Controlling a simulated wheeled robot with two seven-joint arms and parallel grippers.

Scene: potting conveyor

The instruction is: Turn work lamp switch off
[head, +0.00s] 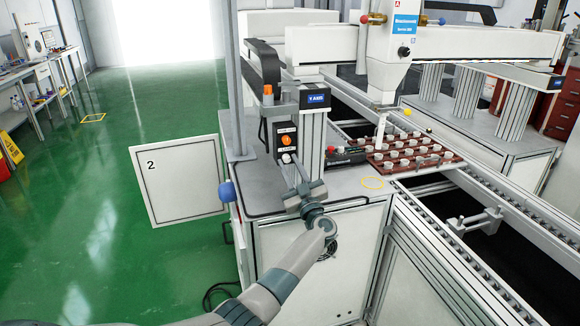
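A dark switch box (284,134) is mounted on the grey post at the near end of the potting machine. It carries an orange knob (286,140) and, below it, a small pale label that seems to read LAMP (285,150). A small whitish tip shows just under that label; I cannot tell whether it is the lamp switch or part of my gripper. My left gripper (290,165) points up at the box's lower edge, at or very near this tip. Its fingers are too small to tell open from shut. My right gripper is not in view.
A red-brown tray (412,150) with several white pieces sits under the dispensing head. A small panel with a red button (331,149) stands right of the post. An open door marked 2 (178,180) and a blue ball knob (226,192) are at left.

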